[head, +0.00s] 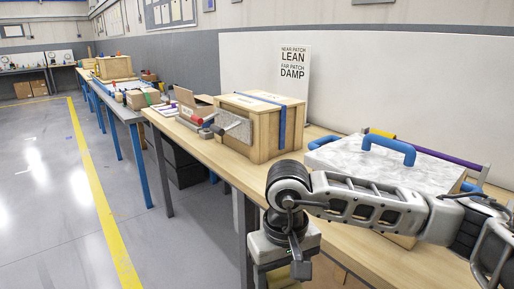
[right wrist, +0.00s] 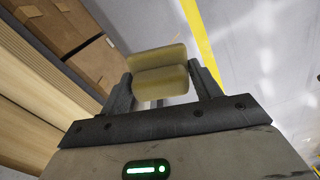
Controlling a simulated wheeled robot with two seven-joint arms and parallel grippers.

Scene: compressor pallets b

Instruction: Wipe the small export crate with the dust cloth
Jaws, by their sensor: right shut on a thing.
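A pale wooden crate (head: 265,122) with a blue strap stands on the long bench in the head view; it appears to be the small export crate. My right gripper (right wrist: 161,86) is shut on a folded, yellowish soft-looking pad, which appears to be the dust cloth (right wrist: 158,58). In the head view my right gripper hangs over the bench's front edge, below and in front of the crate, apart from it. Its fingers and the cloth are hidden there. My left gripper is not in view.
A grey marbled slab (head: 372,166) with blue handles lies at the right. The floor aisle (head: 60,200) is clear.

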